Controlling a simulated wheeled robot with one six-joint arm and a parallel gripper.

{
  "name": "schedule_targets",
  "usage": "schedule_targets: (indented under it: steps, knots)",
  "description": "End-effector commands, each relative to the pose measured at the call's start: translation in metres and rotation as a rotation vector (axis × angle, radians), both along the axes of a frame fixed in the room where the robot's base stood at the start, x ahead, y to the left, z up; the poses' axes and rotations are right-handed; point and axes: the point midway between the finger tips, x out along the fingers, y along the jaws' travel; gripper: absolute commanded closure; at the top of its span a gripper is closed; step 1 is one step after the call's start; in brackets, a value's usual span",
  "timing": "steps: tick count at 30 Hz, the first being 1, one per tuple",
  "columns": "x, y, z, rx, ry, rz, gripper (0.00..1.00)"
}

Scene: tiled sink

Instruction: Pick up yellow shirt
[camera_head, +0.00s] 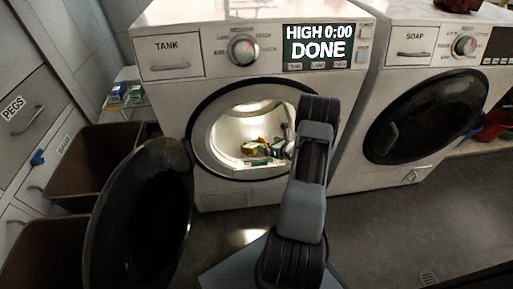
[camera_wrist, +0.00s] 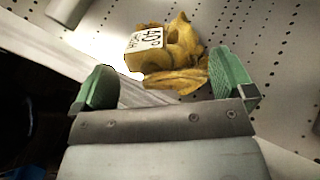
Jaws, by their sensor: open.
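The yellow shirt (camera_wrist: 182,52) lies crumpled on the perforated metal drum wall in the wrist view. A white tag reading "40°" is on it. It also shows small inside the lit drum in the head view (camera_head: 254,148). My gripper (camera_wrist: 165,85) is open, with its green fingertips apart. The shirt lies ahead of the fingers, its lower edge close to the gap between them. Nothing is held. In the head view my arm reaches to the drum opening, and the gripper is hard to make out there.
The washer (camera_head: 225,195) has its round black door (camera_head: 140,220) swung open at left. Its display reads "HIGH 0:00 DONE". Other small items lie in the drum near the shirt. Brown bins (camera_head: 45,235) stand at left. A second machine (camera_head: 425,115) with a shut door is at right.

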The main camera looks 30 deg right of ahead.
Motion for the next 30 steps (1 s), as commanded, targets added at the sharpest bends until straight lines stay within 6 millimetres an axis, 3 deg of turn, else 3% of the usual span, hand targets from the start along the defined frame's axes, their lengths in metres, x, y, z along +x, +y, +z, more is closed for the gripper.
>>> schedule_targets:
  steps: [13, 24, 30]
  knots:
    - [0.047, 0.011, -0.025, -0.002, -0.002, 0.004, 0.0]
    - [0.055, 0.012, -0.027, -0.002, 0.0, 0.003, 0.0]
    - [0.055, 0.012, -0.026, -0.002, 0.0, 0.003, 0.17]
